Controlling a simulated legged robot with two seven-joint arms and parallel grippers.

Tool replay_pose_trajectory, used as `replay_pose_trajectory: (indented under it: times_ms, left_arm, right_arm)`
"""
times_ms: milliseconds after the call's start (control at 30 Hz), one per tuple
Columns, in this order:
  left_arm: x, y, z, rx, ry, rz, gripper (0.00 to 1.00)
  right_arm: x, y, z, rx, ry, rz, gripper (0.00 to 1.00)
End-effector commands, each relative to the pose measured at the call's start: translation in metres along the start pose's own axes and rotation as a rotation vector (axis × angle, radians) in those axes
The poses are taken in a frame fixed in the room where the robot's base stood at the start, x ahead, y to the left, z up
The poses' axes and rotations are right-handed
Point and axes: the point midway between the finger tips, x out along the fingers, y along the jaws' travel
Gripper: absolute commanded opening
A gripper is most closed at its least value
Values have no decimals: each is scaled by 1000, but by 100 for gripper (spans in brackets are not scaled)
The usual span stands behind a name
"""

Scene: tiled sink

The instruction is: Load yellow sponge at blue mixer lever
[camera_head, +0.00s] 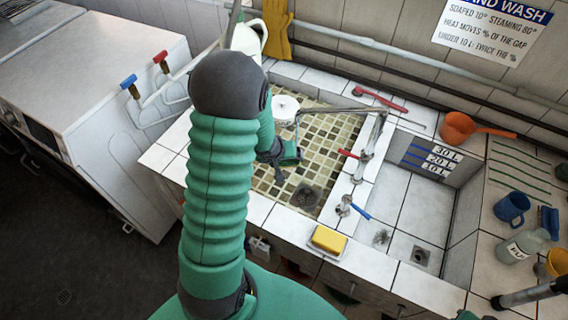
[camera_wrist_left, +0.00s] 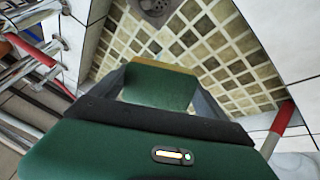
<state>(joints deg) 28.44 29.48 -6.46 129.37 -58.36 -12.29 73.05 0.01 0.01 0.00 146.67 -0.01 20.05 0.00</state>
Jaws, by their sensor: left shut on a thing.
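The yellow sponge (camera_head: 328,239) lies on a small white dish (camera_head: 316,248) on the tiled front ledge of the sink. The blue mixer lever (camera_head: 360,212) is on the lower tap, just above and right of the sponge. My left gripper (camera_head: 290,154) is over the tiled basin, up and left of the sponge and apart from it. In the left wrist view the gripper (camera_wrist_left: 160,80) is shut on a green flat-faced thing (camera_wrist_left: 157,88) with a tan far edge; I cannot tell what it is.
A red mixer lever (camera_head: 348,153) and a long spout (camera_head: 335,110) stand by the basin. A white kettle-like vessel (camera_head: 249,38) is behind my arm. An orange scoop (camera_head: 460,128), a blue mug (camera_head: 511,208) and a bottle (camera_head: 522,246) are at right.

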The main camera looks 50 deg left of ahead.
Motion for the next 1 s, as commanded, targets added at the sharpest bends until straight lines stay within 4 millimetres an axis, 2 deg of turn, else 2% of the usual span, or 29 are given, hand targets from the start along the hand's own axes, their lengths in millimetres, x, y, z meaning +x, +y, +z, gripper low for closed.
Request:
replay_pose_trajectory:
  times_ms: [233, 500, 700, 1000]
  left_arm:
    - [16, 0, -24, 1, -1, 0, 53]
    - [32, 0, -50, 1, -2, 0, 53]
    - [41, -1, -57, 0, 0, 0, 53]
    - [43, -1, -57, 1, 0, 0, 53]
  right_arm:
    - [-13, 0, -3, 0, 0, 0, 34]
    - [-43, 0, -10, 0, 0, 0, 34]
    - [-50, 0, -12, 0, 0, 0, 34]
    - [-49, 0, -12, 0, 0, 0, 34]
